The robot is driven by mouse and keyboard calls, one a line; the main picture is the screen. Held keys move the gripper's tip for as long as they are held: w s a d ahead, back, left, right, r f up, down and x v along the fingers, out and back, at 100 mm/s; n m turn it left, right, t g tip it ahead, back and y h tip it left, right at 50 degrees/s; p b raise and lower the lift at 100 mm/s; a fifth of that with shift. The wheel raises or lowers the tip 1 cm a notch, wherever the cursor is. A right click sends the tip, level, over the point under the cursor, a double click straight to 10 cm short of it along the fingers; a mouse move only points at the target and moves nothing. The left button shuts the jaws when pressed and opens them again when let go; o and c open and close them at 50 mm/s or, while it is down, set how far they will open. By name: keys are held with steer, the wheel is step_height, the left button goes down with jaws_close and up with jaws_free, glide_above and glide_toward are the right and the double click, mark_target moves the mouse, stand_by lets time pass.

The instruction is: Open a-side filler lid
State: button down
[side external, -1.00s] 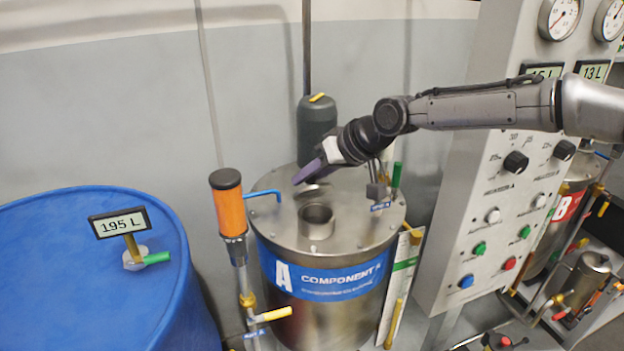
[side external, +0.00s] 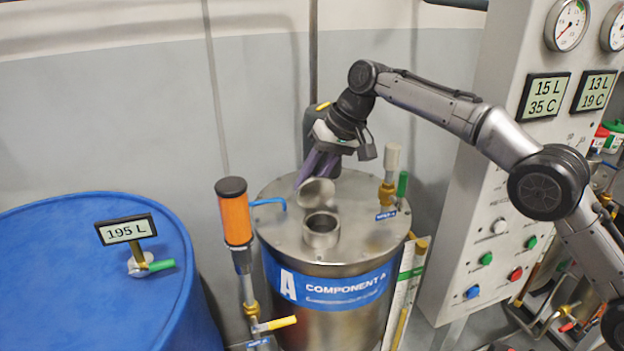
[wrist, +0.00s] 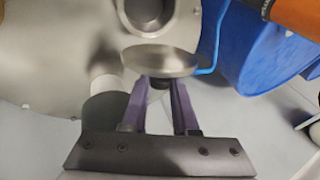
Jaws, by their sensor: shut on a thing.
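The steel A tank, labelled "Component A" (side external: 329,287), stands in the middle of the side view. Its filler neck (side external: 321,229) is uncovered, and the opening also shows at the top of the wrist view (wrist: 148,12). The round steel filler lid (side external: 316,191) stands tilted up behind the neck, clear of the opening; it shows nearly edge-on in the wrist view (wrist: 160,61). My gripper (side external: 312,177), with purple fingers, is behind the lid and shut on it, at a dark part on its outer face (wrist: 158,83). The exact contact is partly hidden.
A blue drum (side external: 90,270) with a 195 L display stands at left. An orange-topped pipe (side external: 235,212) and bent blue tube (side external: 268,201) are beside the lid. A brass valve (side external: 388,192) is at the tank's right rim. The control panel (side external: 490,210) stands at right.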

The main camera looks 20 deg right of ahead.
steer(key=shift+a+r+g, duration=0.1)
steer(key=shift+g, duration=0.2)
stand_by(0.5)
steer(key=c, duration=0.7)
jaws_free()
